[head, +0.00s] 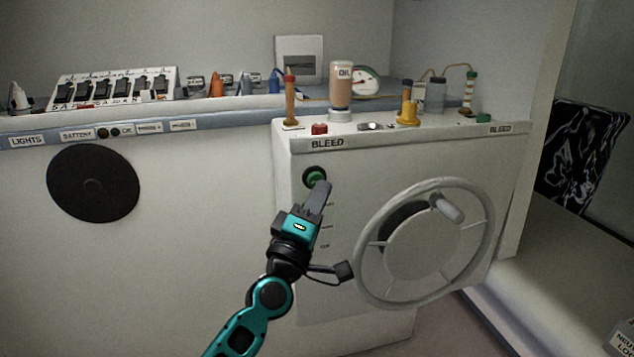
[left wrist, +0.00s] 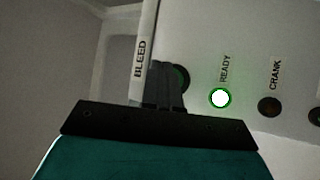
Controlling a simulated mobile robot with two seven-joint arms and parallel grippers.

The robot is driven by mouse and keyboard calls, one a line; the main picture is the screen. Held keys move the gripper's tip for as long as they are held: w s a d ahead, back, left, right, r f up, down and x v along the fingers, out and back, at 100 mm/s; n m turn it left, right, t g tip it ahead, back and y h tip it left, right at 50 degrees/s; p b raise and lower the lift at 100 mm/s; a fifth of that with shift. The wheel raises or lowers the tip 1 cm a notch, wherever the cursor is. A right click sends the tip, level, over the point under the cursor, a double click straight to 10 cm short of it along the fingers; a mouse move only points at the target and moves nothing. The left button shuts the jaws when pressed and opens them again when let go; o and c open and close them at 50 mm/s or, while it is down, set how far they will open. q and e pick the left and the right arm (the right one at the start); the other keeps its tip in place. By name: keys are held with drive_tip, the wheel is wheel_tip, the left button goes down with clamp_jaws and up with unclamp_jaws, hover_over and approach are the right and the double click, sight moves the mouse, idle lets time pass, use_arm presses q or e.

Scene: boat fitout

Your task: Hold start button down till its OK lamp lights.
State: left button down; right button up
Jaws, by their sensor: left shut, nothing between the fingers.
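The green start button (head: 313,175) in its dark ring sits at the upper left of the white panel front, under a BLEED label. My left gripper (head: 321,184) is shut and empty, its tips at the button and covering part of it. I cannot tell whether the button is pressed in. In the left wrist view the dark button ring (left wrist: 182,76) shows beside the shut fingers (left wrist: 165,88). The READY lamp (left wrist: 220,98) is lit with a green rim. The CRANK lamp (left wrist: 270,106) is dark. A third lamp (left wrist: 315,116) is cut off at the edge and looks dark.
A large handwheel (head: 487,235) with a knob stands out from the panel, right of my gripper. A switch bank (head: 115,88) stands at left.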

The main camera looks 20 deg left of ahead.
use_arm(q)
drive_tip(key=shift+w+a, duration=0.15)
drive_tip(key=shift+w, duration=0.1)
drive_tip(key=shift+w+a, duration=0.3)
drive_tip(key=shift+w, duration=0.1)
idle(0.8)
idle(0.9)
drive_tip(key=shift+s+d, duration=0.55)
drive_tip(key=shift+s, duration=0.25)
drive_tip(key=s+d+p, duration=0.1)
drive_tip(key=s, duration=0.1)
drive_tip(key=s+d+p, duration=0.1)
drive_tip(key=s, duration=0.1)
drive_tip(key=shift+d, duration=0.4)
